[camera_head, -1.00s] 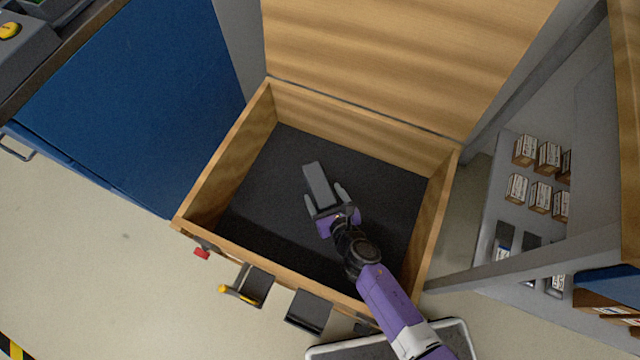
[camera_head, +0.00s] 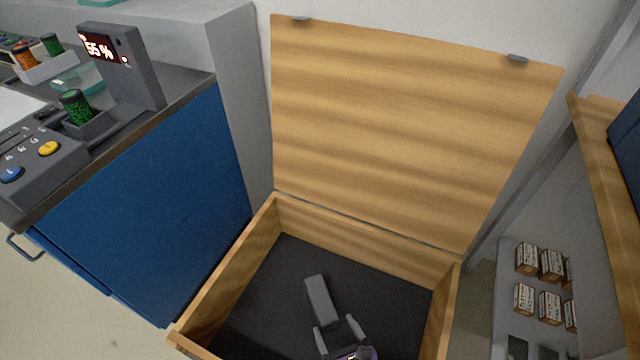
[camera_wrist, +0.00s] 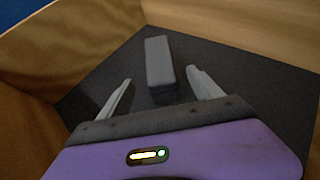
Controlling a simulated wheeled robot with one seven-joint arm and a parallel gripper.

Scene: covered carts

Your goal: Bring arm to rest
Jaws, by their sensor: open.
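My gripper (camera_head: 338,336) is inside the open wooden cart (camera_head: 222,275), low in the head view, with its two fingers spread. A grey block (camera_head: 320,301) lies on the dark floor of the cart, just beyond the fingertips. In the wrist view the grey block (camera_wrist: 160,64) sits ahead of the gap between the fingers (camera_wrist: 160,86), and nothing is gripped. The rest of my arm is below the head view's edge.
The cart's lid (camera_head: 400,125) stands raised at the back. A blue cabinet (camera_head: 150,210) with a control panel and a "55 %" display (camera_head: 104,47) is at left. A grey shelf with several small boxes (camera_head: 540,280) is at right.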

